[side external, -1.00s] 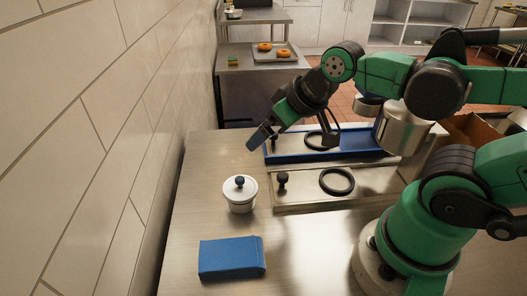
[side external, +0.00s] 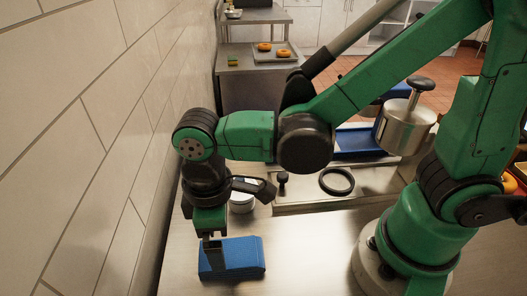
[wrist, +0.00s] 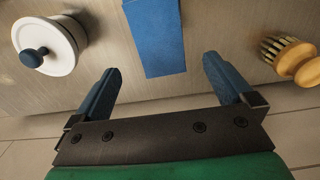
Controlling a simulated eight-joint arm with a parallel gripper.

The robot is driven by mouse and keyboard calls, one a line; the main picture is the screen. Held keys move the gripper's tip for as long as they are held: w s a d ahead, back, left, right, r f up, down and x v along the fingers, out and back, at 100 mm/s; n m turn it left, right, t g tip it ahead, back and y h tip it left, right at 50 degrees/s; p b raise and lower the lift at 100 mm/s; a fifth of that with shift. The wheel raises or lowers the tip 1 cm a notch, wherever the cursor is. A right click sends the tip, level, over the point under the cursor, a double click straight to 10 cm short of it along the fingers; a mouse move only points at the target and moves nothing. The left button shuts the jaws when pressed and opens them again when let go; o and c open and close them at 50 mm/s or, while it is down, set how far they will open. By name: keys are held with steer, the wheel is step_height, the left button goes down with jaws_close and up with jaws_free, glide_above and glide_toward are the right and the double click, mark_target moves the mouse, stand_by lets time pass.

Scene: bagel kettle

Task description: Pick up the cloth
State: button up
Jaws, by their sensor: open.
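The cloth (side external: 250,262) is a folded blue block lying on the steel counter at the front left in the side view. In the wrist view the cloth (wrist: 155,38) shows at top centre. My gripper (side external: 213,243) points down over the cloth's left part, and its fingertips overlap the cloth in that view. In the wrist view my gripper (wrist: 161,66) is open and empty, with its two blue fingers spread wider than the cloth. The cloth's near end lies between and just beyond the fingertips. How high the fingertips are above the counter I cannot tell.
A white lidded pot (wrist: 62,48) with a blue knob stands left of the cloth in the wrist view; the arm partly hides it in the side view. A wooden-handled brush (wrist: 292,58) is at right. A tiled wall (side external: 100,150) borders the counter.

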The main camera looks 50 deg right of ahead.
steer(key=shift+f, duration=2.75)
steer(key=c, duration=1.2)
steer(key=shift+c, duration=0.2)
steer(key=shift+r, duration=0.2)
step_height(320, 180, up, 20)
steer(key=shift+f, duration=0.15)
